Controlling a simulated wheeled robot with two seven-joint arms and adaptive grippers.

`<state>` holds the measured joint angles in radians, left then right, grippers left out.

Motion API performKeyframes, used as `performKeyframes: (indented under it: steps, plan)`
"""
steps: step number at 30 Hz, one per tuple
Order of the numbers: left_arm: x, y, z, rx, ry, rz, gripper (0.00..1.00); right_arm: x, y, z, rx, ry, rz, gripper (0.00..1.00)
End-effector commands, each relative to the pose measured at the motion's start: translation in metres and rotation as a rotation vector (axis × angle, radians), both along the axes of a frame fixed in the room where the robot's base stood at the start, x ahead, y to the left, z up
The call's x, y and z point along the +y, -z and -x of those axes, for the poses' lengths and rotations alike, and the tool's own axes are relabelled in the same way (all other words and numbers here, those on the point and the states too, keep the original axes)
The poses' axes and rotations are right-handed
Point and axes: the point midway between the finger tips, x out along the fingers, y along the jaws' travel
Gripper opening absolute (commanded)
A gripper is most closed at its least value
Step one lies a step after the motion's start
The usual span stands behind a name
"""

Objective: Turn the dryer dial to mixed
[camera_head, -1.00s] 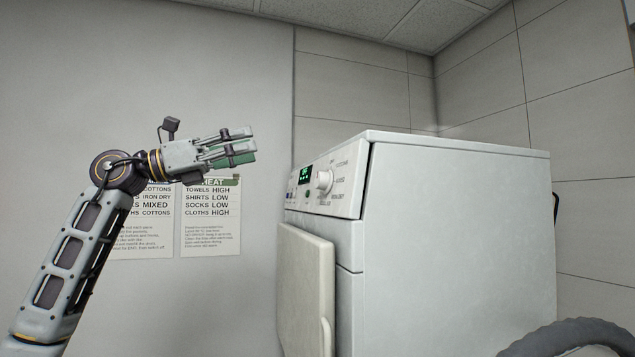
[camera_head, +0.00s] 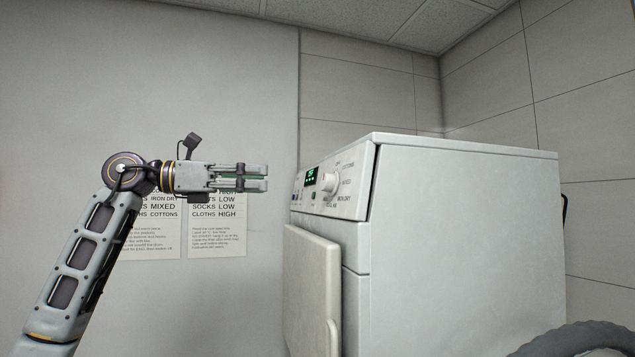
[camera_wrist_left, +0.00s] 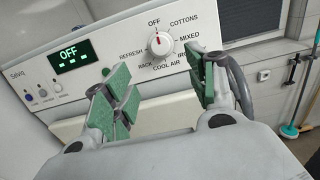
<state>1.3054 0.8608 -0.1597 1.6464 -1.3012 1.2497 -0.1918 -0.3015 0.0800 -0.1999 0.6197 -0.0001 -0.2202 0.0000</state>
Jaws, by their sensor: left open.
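The dryer dial (camera_head: 330,182) is a round white knob on the front panel of the white dryer (camera_head: 465,240). In the left wrist view the dial (camera_wrist_left: 160,43) has a red mark pointing up towards OFF. The label MIXED (camera_wrist_left: 189,37) is to the right of the dial. The green display (camera_wrist_left: 73,56) reads OFF. My left gripper (camera_head: 266,178) is level, in front of the panel and apart from the dial. In the left wrist view its green-padded fingers (camera_wrist_left: 163,95) are open and empty, with the dial beyond the gap between them. My right gripper is not in view.
The dryer door (camera_head: 310,290) is below the panel. Two printed sheets (camera_head: 217,228) hang on the wall behind my left arm. The space between my left gripper and the panel is clear.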

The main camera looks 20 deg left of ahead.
Motion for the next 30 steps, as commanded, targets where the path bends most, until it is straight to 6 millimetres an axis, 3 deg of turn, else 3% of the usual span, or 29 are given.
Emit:
performKeyframes:
  steps: [8,30]
  plan:
    - [-0.019,-0.001,-0.012,0.001,0.003,0.001,0.57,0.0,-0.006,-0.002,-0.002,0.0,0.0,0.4]
    - [-0.097,-0.001,-0.065,0.002,0.002,0.001,0.57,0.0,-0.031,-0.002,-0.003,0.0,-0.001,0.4]
